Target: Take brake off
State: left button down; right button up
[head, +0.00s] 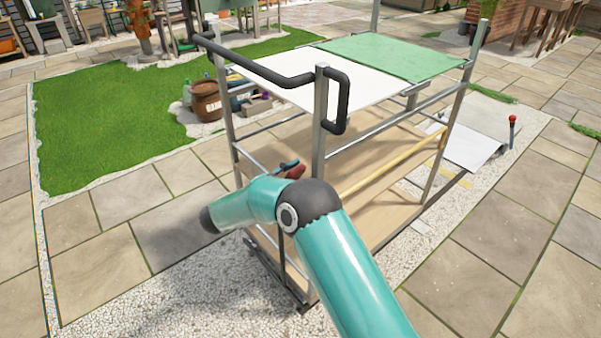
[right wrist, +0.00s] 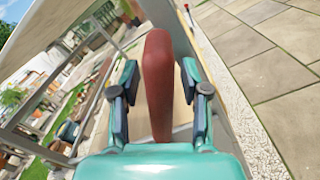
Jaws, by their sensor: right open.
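A red brake lever (head: 296,172) shows on the near end of the cart, just above my right arm's elbow. In the right wrist view the red lever (right wrist: 158,85) stands upright between my right gripper's fingers. My right gripper (head: 287,166) is open, with one finger on each side of the lever; it also shows in the right wrist view (right wrist: 160,95). A gap shows between the lever and each finger pad. My arm partly hides the gripper and the lever's lower part in the head view. My left gripper is not in view.
The metal-framed cart has a wooden lower shelf (head: 375,145), a white top panel (head: 300,75) and a green top panel (head: 385,55). A black push handle (head: 270,76) juts towards me. A red-knobbed lever (head: 512,125) stands by a grey ramp (head: 468,148). Paving lies clear at right.

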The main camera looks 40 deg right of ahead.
jog(key=shift+d, duration=0.1)
grip_shut()
